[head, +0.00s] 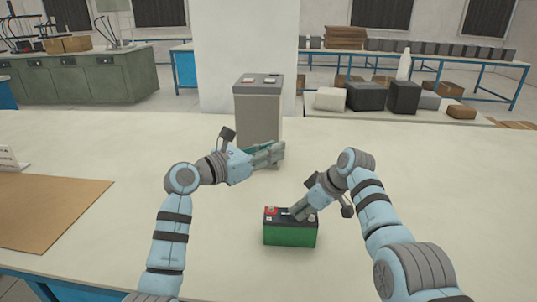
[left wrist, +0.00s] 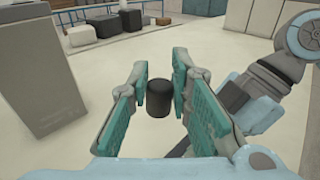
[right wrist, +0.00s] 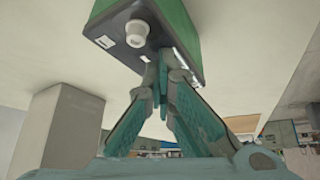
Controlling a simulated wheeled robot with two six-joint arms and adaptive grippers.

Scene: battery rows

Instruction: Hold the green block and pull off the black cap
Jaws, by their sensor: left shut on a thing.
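The green block (head: 290,234) is a battery-like box with a black top, standing upright near the front of the table. In the right wrist view the green block (right wrist: 182,25) shows a pale round post on its black top. The black cap (left wrist: 157,99) is a small dark cylinder between the fingers of my left gripper (left wrist: 160,88). My left gripper (head: 270,154) is shut on it, in the air above and behind the block, apart from it. My right gripper (head: 295,213) has its fingertips together at the block's top; in its wrist view the right gripper (right wrist: 160,75) looks shut.
A tall grey box (head: 258,115) stands just behind my left gripper. A brown board (head: 45,212) lies at the left of the table. Black and white boxes (head: 366,97) sit farther back on the right. The table between the board and the block is clear.

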